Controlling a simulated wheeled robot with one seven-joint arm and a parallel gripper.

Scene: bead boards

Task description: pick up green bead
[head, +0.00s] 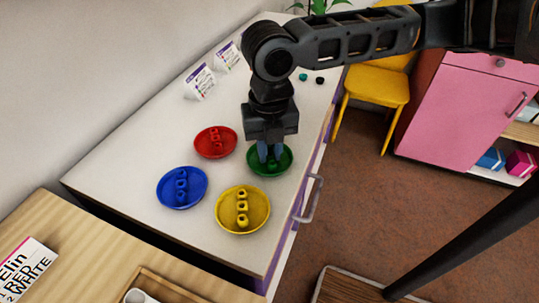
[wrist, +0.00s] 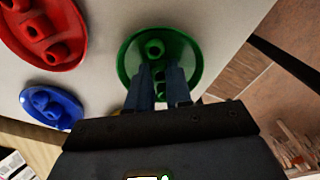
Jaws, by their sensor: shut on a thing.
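My gripper (head: 270,153) points down over the green dish (head: 287,164), with its blue-grey fingers inside the rim. In the wrist view the fingers (wrist: 160,84) are shut on a green bead (wrist: 159,75) between them, largely hidden by the fingers. Another green bead (wrist: 154,48) lies in the green dish (wrist: 190,50), just beyond the fingertips. I cannot tell whether the held bead is clear of the dish floor.
A red dish (head: 201,144), a blue dish (head: 163,195) and a yellow dish (head: 262,217) hold beads of their own colours. A teal bead (head: 303,77) and a dark bead (head: 320,80) lie farther back. Printed cards (head: 201,84) stand near the wall.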

